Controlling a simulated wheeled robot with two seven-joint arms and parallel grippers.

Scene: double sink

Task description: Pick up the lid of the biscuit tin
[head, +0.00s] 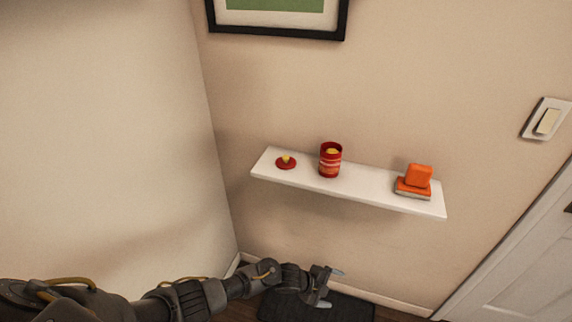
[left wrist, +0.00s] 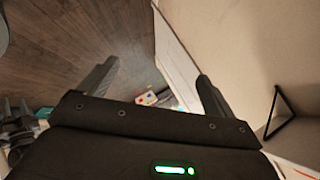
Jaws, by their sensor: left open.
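The lid (head: 286,162) is a small red disc with a yellow knob, lying flat at the left end of the white wall shelf (head: 370,187). The red biscuit tin (head: 330,160) stands upright to its right, its top open with something yellow inside. My left gripper (head: 331,288) is open and empty, below the shelf and apart from the lid. In the left wrist view its two fingers (left wrist: 155,85) are spread with nothing between them. Neither lid nor tin can be made out in the left wrist view.
An orange object (head: 418,176) sits on a stacked item at the shelf's right part. A dark mat (head: 345,309) lies on the floor below. A framed picture (head: 280,35) and a light switch (head: 546,121) are on the wall, a white door (head: 530,265) at right.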

